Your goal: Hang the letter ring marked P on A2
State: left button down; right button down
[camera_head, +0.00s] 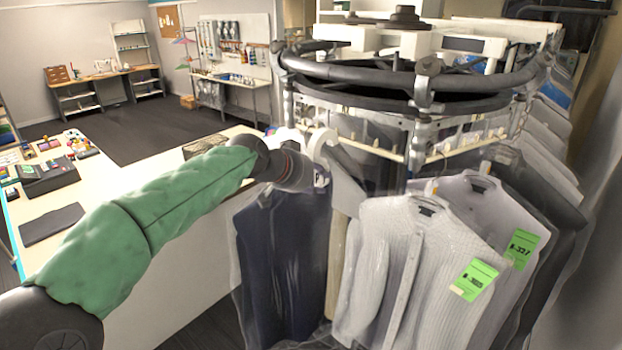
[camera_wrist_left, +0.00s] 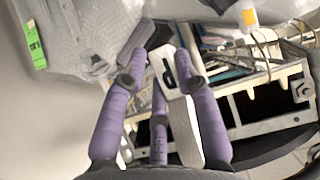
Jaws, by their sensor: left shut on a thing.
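My left gripper (camera_head: 318,168) is beside the round garment rail. Its purple fingers (camera_wrist_left: 160,85) in the left wrist view are closed around a white piece with a black letter, the letter ring (camera_wrist_left: 186,68). The letter reads as an upside-down P. A pale strip of the ring runs down between the fingers. In the head view the white ring (camera_head: 322,142) shows at the gripper, close to the rail. The round rail (camera_head: 350,75) has slotted holders below it. I cannot read any A2 mark. My right gripper is not in view.
A counter (camera_head: 170,170) stands at left with a card terminal. Little room shows between gripper, rail and garments.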

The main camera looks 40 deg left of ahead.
aim_at(326, 184)
pick_arm(q)
jog(key=shift+w+d+p, duration=0.15)
jog(key=shift+w+p, duration=0.75)
jog(key=shift+w, duration=0.65)
jog(key=shift+w, duration=0.2)
jog(key=shift+w, duration=0.1)
jog(key=shift+w+d+p, duration=0.15)
jog(key=shift+w+p, duration=0.2)
jog(key=shift+w, duration=0.8)
jog(key=shift+w+d+p, duration=0.1)
jog(key=shift+w+p, duration=0.2)
jog(key=shift+w, duration=0.85)
jog(key=shift+w+f, duration=0.1)
jog(key=shift+w, duration=0.05)
jog(key=shift+f+b, duration=0.9)
jog(key=shift+b, duration=0.1)
jog(key=c, duration=0.9)
grip_release()
